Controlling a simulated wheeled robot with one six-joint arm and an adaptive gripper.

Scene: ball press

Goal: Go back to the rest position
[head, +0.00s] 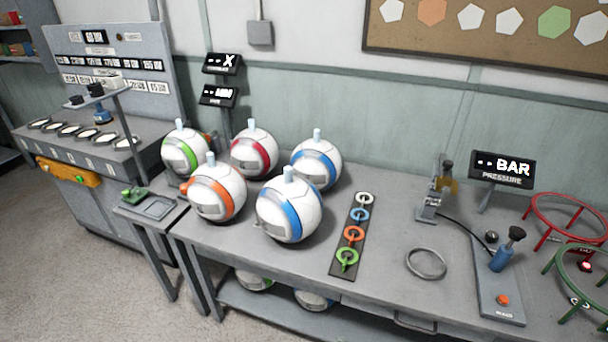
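My gripper and arm do not show in the head view, so I cannot see the gripper's pose or whether it holds anything. Several white balls with coloured bands and pale top stems stand grouped on the grey workbench (385,262): a green-banded ball (183,150), a red-banded ball (254,151), an orange-banded ball (216,193), a rear blue-banded ball (317,164) and a front blue-banded ball (289,211).
A dark strip (344,262) with coloured rings lies right of the balls. A grey ring (426,263), a pump panel (499,290), a pressure display (502,170) and a red ring stand (535,232) are farther right. A control console (75,150) stands left. Open floor lies at lower left.

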